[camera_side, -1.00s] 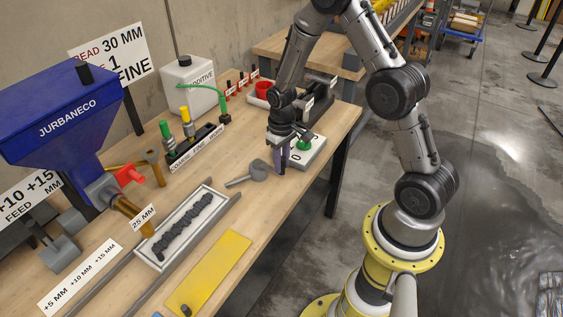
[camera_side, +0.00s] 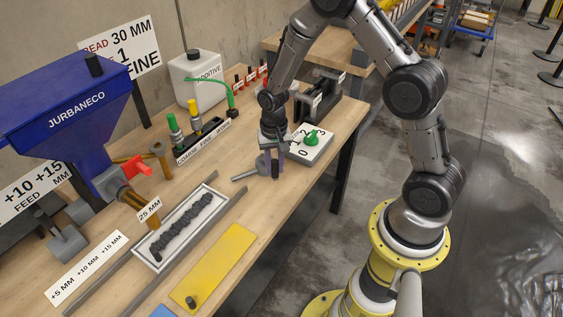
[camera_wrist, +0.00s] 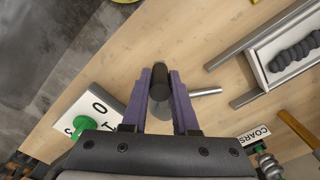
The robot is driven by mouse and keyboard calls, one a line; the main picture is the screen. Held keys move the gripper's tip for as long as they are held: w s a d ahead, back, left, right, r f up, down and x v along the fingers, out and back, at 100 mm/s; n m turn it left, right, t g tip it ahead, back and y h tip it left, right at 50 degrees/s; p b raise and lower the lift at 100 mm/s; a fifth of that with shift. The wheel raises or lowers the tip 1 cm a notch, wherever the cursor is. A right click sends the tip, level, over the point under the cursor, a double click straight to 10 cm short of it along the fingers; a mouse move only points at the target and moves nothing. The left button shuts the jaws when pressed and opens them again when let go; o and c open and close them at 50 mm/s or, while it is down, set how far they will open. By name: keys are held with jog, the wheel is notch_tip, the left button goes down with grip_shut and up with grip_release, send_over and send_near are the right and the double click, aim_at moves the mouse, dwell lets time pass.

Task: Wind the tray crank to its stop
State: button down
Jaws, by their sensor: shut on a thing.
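My gripper (camera_side: 272,163) points down at the grey tray crank (camera_side: 242,175) on the wooden bench. In the wrist view, my purple fingers (camera_wrist: 160,80) are shut on the crank's dark upright knob (camera_wrist: 160,72), one on each side. The crank's round grey part (camera_wrist: 158,108) shows below the knob, and its rod (camera_wrist: 206,92) points right. In the side view my fingers partly hide the crank. The white tray (camera_side: 196,236) lies between rails, left of and nearer than the crank, with a dark wavy bead on it.
A white numbered dial block with a green knob (camera_side: 312,137) stands just right of my gripper. A coarse/fine dose rack (camera_side: 203,142) stands behind the crank. A yellow plate (camera_side: 215,268) lies at the bench's front edge. The blue hopper (camera_side: 70,115) stands left.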

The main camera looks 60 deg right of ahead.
jog(key=w+m, duration=1.3)
jog(key=m, duration=0.5)
jog(key=shift+w+a, duration=0.35)
jog(key=shift+d+r, duration=0.1)
dwell(0.4)
jog(key=c, duration=0.7)
grip_release()
notch_tip(320, 180, up, 14)
jog(key=shift+f, duration=0.1)
